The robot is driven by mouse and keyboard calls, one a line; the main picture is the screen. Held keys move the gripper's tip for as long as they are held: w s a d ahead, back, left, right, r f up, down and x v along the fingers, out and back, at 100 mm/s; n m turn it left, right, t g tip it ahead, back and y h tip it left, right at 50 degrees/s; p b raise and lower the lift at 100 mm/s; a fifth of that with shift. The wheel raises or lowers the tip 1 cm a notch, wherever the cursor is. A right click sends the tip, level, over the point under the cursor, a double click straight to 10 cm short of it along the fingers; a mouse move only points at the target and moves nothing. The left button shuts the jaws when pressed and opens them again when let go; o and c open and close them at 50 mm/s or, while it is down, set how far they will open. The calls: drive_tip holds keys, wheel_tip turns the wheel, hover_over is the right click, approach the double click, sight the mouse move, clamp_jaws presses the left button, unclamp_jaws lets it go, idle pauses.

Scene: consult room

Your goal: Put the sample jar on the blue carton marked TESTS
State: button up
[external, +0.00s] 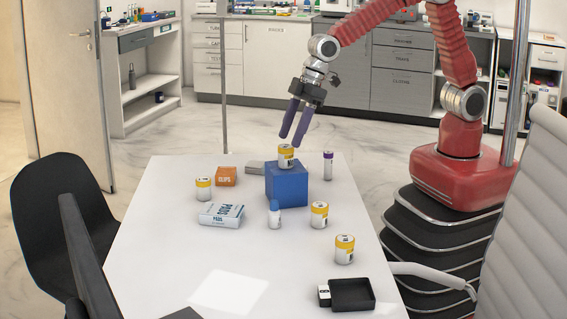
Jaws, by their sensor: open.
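A blue carton (287,187) stands on the white table; no TESTS marking can be read on the faces in view. A white jar with a yellow band (286,157) stands upright on its top. My gripper (291,140) is open and empty, pointing down, with its two purple fingers just above the jar and apart from each other. Whether a fingertip touches the jar cannot be told. Similar yellow-banded jars stand on the table: one at the left (203,189), one right of the carton (319,215) and one nearer the front (344,249).
Around the carton are an orange box (227,176), a grey item (255,167), a white-and-blue PADS box (221,215), a blue-capped bottle (274,216) and a purple-capped tube (328,166). The left front of the table is mostly clear.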

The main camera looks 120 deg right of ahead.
drive_tip(key=v, duration=0.6)
drive_tip(key=shift+r, duration=0.4)
drive_tip(key=shift+s, duration=0.2)
drive_tip(key=s+a+r, duration=0.1)
drive_tip(key=s+a, duration=0.1)
drive_tip(key=s, duration=0.8)
drive_tip(key=s+a+r, duration=0.1)
drive_tip(key=s+r, duration=0.1)
drive_tip(key=s, duration=0.7)
drive_tip(key=s+a+r+t, duration=0.1)
drive_tip(key=s+a, duration=0.1)
drive_tip(key=s, duration=0.8)
drive_tip(key=shift+s+a+r, duration=0.3)
drive_tip(key=shift+s+r, duration=0.1)
